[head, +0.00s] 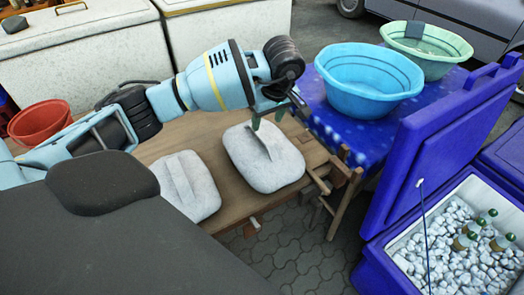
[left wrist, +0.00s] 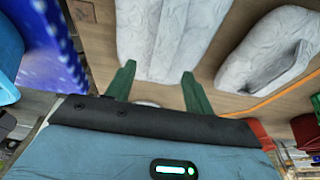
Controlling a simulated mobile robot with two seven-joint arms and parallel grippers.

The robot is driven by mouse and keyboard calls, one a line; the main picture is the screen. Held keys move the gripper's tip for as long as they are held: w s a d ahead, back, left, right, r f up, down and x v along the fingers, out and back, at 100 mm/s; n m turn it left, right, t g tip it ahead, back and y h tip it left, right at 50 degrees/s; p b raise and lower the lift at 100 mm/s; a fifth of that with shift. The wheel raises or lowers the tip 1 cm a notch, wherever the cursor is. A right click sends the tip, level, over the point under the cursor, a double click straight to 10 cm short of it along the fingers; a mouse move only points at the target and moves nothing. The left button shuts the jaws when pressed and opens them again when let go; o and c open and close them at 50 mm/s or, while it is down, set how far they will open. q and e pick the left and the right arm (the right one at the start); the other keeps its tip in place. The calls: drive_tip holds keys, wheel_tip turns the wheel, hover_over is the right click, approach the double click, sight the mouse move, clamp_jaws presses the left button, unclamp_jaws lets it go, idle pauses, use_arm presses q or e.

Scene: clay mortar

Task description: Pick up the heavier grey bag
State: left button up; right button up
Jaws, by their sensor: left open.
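Two pale grey bags lie flat on a wooden table (head: 225,152). The right one (head: 268,172) looks larger; the left one (head: 186,190) is partly hidden by a dark part of my body. The frames do not show which is heavier. My left gripper (head: 268,118) is open, its green fingers pointing down at the far edge of the right bag. In the left wrist view, the fingers (left wrist: 158,72) are apart with nothing between them. A bag (left wrist: 165,35) lies just beyond the fingertips, and the other (left wrist: 270,48) is to its right. My right gripper is not seen.
A blue basin (head: 368,85) and a green basin (head: 428,48) stand on a blue-clothed table at the back right. A blue cooler (head: 375,262) with ice and bottles is open at the right. A red bucket (head: 38,122) is at the left. White chests stand behind.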

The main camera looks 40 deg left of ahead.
sight(262, 132)
use_arm(q)
drive_tip(key=shift+x, duration=2.6)
drive_tip(key=shift+s+a, duration=0.1)
drive_tip(key=shift+a, duration=0.1)
drive_tip(key=shift+c, duration=0.4)
clamp_jaws()
drive_tip(key=shift+r, duration=0.2)
